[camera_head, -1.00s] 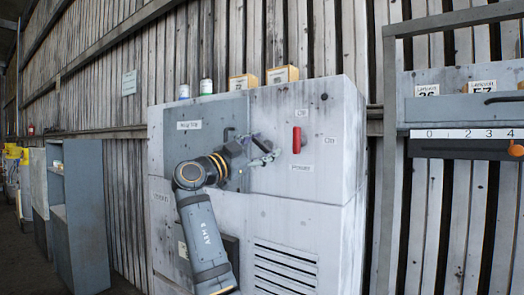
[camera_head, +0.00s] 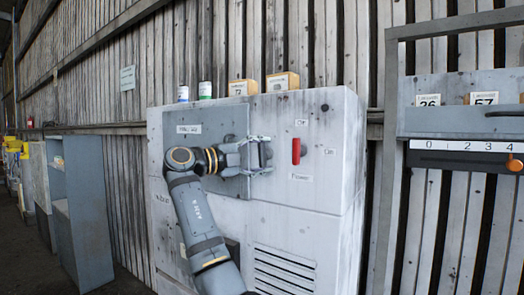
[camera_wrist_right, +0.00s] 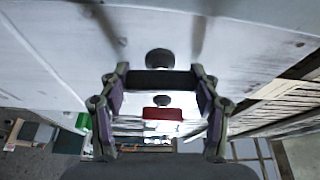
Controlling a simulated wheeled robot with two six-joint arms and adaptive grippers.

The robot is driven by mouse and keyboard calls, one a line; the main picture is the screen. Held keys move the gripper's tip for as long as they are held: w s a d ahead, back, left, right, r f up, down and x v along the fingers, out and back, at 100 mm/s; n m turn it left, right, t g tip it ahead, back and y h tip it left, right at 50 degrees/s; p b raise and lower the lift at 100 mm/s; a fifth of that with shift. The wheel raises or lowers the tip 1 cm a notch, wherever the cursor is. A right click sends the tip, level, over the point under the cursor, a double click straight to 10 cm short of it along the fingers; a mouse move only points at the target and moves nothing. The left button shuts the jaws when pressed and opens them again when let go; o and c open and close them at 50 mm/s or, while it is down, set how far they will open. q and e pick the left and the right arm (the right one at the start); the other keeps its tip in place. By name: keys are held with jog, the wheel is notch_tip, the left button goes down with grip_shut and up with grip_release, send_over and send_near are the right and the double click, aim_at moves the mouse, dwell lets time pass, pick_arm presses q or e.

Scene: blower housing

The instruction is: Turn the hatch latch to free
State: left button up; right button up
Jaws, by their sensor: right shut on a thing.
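The hatch (camera_head: 207,120) is a grey panel on the upper left front of the white cabinet. My right gripper (camera_head: 264,155) is at the hatch's right edge, with its fingers one above the other in the head view. In the right wrist view, the right gripper (camera_wrist_right: 160,76) has a dark bar between its fingertips, which I take to be the hatch latch (camera_wrist_right: 160,80). The fingers are shut on it, and a round dark knob shows just above it. In the head view the gripper hides most or all of the latch. My left gripper is not in view.
A red power switch handle (camera_head: 296,151) stands out from the cabinet (camera_head: 330,125), close right of my gripper. Cans (camera_head: 205,89) and yellow boxes (camera_head: 282,81) stand on the cabinet top. A shelf frame (camera_head: 393,150) is at right, a grey locker (camera_head: 85,215) at left.

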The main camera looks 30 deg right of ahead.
jog(key=shift+m, duration=0.6)
jog(key=o, duration=1.2)
jog(key=shift+c, duration=0.2)
jog(key=shift+a, duration=0.1)
jog(key=a, duration=1.1)
jog(key=shift+a, duration=0.4)
jog(key=shift+f, duration=0.1)
